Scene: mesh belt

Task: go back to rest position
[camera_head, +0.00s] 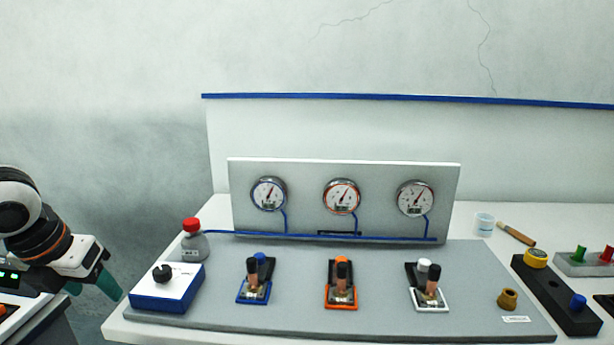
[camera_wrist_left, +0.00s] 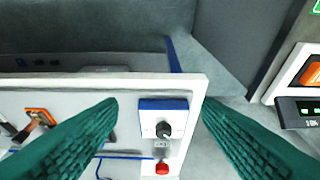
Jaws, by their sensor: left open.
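My left gripper (camera_head: 92,284) is at the far left in the head view, beside the left end of the table and apart from it. Its green fingers are open and empty. In the left wrist view the two fingers of the left gripper (camera_wrist_left: 160,135) stand wide apart. A blue and white box with a black knob (camera_head: 168,288) sits at the table's left end; the box also shows between the fingers in the left wrist view (camera_wrist_left: 163,105), with nothing gripped. My right gripper is not in view.
The table (camera_head: 135,328) carries a panel with three gauges (camera_head: 342,196), three small valve stands (camera_head: 341,290) and a red-capped bottle (camera_head: 193,242). Free floor lies left of the table.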

